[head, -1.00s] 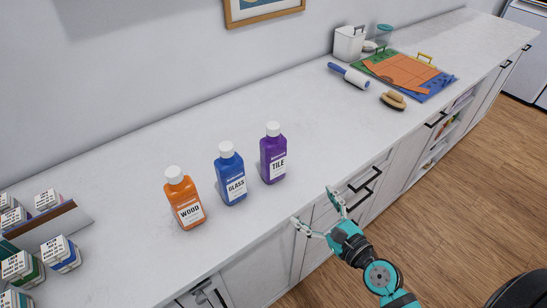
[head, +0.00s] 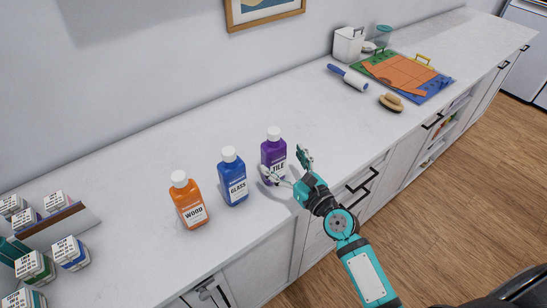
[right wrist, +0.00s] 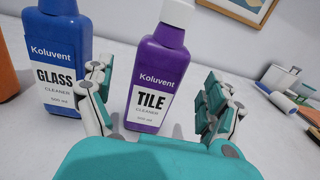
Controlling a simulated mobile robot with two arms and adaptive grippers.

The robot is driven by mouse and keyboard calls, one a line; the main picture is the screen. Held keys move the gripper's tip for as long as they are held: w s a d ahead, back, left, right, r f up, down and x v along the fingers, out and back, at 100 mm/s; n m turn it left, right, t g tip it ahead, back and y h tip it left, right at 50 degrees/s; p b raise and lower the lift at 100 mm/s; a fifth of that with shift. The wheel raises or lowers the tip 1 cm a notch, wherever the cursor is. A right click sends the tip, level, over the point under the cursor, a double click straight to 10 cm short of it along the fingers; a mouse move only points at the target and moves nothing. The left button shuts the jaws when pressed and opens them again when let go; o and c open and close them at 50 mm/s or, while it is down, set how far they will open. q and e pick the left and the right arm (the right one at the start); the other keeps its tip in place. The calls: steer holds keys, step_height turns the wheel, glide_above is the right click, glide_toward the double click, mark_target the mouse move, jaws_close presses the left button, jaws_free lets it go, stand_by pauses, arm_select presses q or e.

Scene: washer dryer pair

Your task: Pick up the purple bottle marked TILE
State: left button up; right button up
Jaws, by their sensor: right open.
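The purple bottle marked TILE (head: 273,148) stands upright on the white counter, with a white cap and a white label. It also shows in the right wrist view (right wrist: 158,65), between the two fingers and a little beyond the palm. My right gripper (head: 286,166) is open at the bottle's front side, one finger to each side of it in the right wrist view (right wrist: 158,100). I cannot tell whether a finger touches it. The left finger hides a little of the bottle's lower part in the head view. My left gripper is not in view.
A blue GLASS bottle (head: 233,180) stands close left of the purple one, and an orange WOOD bottle (head: 187,204) further left. Several small boxes (head: 70,252) are at the far left. A lint roller (head: 348,78) and a brush (head: 391,103) lie to the right, with clear counter between.

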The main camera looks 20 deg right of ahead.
mark_target(279, 156)
steer(key=x, duration=0.5)
steer(key=shift+f+p, duration=0.25)
steer(key=shift+p, duration=0.1)
steer(key=shift+c, duration=0.4)
steer(key=shift+c, duration=1.2)
steer(key=c, duration=1.4)
steer(key=shift+r, duration=0.2)
steer(key=shift+c, duration=0.2)
